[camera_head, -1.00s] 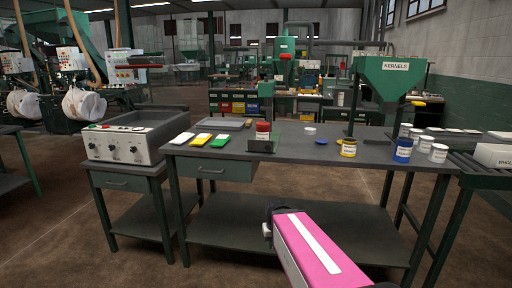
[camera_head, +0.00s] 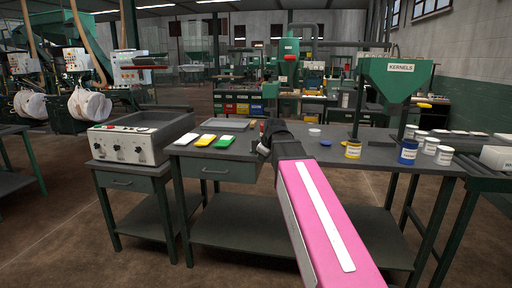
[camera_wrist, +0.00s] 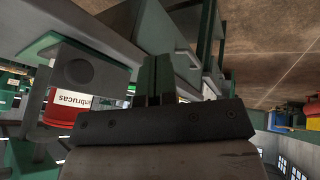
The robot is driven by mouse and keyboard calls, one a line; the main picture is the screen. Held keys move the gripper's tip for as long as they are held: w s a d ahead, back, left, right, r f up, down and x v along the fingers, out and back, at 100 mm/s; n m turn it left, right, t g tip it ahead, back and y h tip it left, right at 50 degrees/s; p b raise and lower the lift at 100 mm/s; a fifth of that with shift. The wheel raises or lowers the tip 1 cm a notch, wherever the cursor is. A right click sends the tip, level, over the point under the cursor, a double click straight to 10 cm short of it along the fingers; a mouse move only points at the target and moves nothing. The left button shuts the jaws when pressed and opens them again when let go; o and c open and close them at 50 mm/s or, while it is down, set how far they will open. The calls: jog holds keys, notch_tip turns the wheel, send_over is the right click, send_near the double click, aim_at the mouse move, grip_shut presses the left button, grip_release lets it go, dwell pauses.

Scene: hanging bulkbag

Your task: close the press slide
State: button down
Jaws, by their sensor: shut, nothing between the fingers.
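My gripper (camera_head: 266,142) reaches over the front edge of the workbench in the head view. In the wrist view its two dark fingers (camera_wrist: 156,72) are together with nothing between them. In the head view my gripper hides most of that can and block. I cannot tell for certain which part is the press slide; the grey block may belong to it. Contact between fingers and block is not visible.
A knobbed control box (camera_head: 128,143) stands at left. A green kernels hopper (camera_head: 396,78) stands at right.

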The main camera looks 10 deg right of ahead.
notch_tip(320, 180, up, 9)
jog(key=w+n+t, duration=0.1)
jog(key=w+n, duration=0.1)
jog(key=n, duration=0.1)
send_near(253, 151)
notch_tip(253, 151, down, 4)
jog(key=w, duration=0.2)
jog(key=shift+w+a+f+y, duration=0.15)
jog(key=shift+w+a+y, duration=0.1)
jog(key=shift+w+y, duration=0.1)
jog(key=w+d, duration=0.1)
jog(key=w, duration=0.2)
jog(key=w+d, duration=0.1)
jog(key=w, duration=0.3)
jog(key=w+d, duration=0.1)
jog(key=w, duration=0.2)
jog(key=shift+w+d, duration=0.2)
jog(key=shift+w, duration=0.1)
